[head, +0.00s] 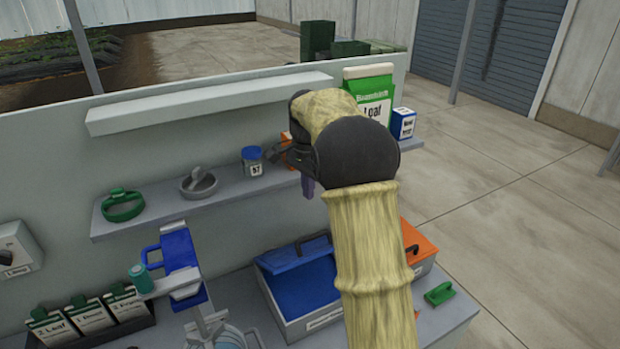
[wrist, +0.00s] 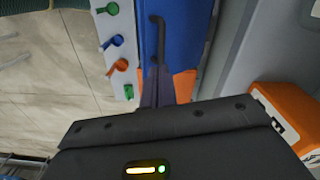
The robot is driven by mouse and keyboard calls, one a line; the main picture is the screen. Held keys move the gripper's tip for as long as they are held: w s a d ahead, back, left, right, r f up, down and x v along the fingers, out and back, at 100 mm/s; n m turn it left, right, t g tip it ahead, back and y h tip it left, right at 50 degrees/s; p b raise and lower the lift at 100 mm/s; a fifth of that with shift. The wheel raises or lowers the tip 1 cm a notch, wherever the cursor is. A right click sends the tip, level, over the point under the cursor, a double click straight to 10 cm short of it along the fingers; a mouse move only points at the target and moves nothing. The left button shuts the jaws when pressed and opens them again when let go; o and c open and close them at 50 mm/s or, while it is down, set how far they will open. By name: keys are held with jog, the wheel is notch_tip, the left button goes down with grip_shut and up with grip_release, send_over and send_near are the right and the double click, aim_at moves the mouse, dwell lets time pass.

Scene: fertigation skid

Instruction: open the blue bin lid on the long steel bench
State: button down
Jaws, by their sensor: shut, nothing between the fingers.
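The blue bin (head: 310,323) stands on the steel bench, a grey box with a blue lid (head: 275,264) and a dark handle (head: 313,240) along its far upper edge. My gripper (head: 308,188) is shut and empty, above the bin near the shelf front. Its fingers (wrist: 160,88) point toward the handle and look apart from it. My forearm hides the bin's right side.
An orange bin (head: 422,246) is right of the blue bin, partly behind my arm. A shelf (head: 225,188) holds a blue-capped jar (head: 252,160) close to my gripper. A blue jug-like item (head: 180,250) stands to the left. A green clamp (head: 439,293) lies at the right.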

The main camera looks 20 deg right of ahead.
jog(key=s+a+f+n+t, duration=0.1)
jog(key=s+a+f+n, duration=0.1)
jog(key=s, duration=0.6)
jog(key=s+a+f+n+t+b, duration=0.1)
jog(key=s+a+f+n, duration=0.1)
jog(key=s+f+n, duration=0.3)
jog(key=s+a+f+n, duration=0.2)
jog(key=s+f+n, duration=0.2)
jog(key=s, duration=0.8)
jog(key=shift+s+a+f+n+t, duration=0.2)
jog(key=shift+n+t, duration=0.2)
jog(key=shift+n, duration=0.8)
jog(key=shift+w, duration=0.1)
